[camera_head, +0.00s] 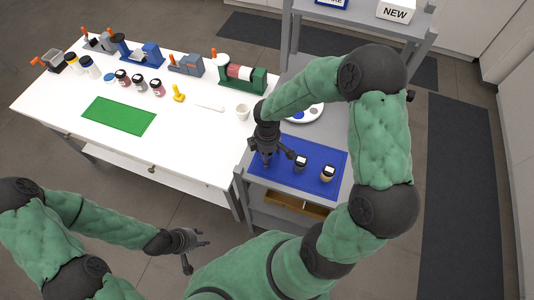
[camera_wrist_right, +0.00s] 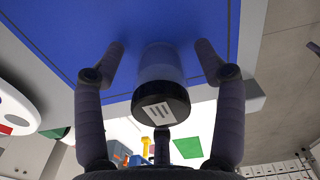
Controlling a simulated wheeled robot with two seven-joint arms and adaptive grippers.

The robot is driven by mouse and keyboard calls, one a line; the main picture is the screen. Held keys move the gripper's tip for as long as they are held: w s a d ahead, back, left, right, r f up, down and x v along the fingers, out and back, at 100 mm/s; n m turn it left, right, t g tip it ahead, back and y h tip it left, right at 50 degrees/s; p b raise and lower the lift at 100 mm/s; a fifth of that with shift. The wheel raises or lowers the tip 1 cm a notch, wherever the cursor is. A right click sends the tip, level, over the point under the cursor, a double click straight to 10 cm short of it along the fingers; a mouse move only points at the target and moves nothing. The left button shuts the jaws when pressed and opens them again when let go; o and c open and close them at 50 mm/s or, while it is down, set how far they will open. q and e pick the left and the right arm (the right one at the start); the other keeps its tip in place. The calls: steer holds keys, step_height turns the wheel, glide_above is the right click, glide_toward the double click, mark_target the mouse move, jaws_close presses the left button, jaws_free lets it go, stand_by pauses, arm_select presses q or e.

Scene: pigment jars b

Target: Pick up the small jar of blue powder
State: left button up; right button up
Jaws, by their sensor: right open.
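My right gripper (camera_head: 266,160) hangs over the left part of the blue mat (camera_head: 312,187) on the grey shelf unit. In the right wrist view its fingers (camera_wrist_right: 160,60) are spread on both sides of a small jar (camera_wrist_right: 158,68) with a black lid, a white label and a bluish body. I see a gap on each side of the jar. In the head view the gripper mostly hides this jar. My left gripper (camera_head: 200,250) is open and empty, low in front of the white table.
A white palette (camera_head: 304,114) lies behind. The white table (camera_head: 190,135) holds several jars, a green mat (camera_head: 119,116) and a white cup (camera_head: 242,112).

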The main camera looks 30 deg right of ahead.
steer(key=shift+r, duration=0.1)
steer(key=c, duration=1.3)
steer(key=shift+o, duration=0.2)
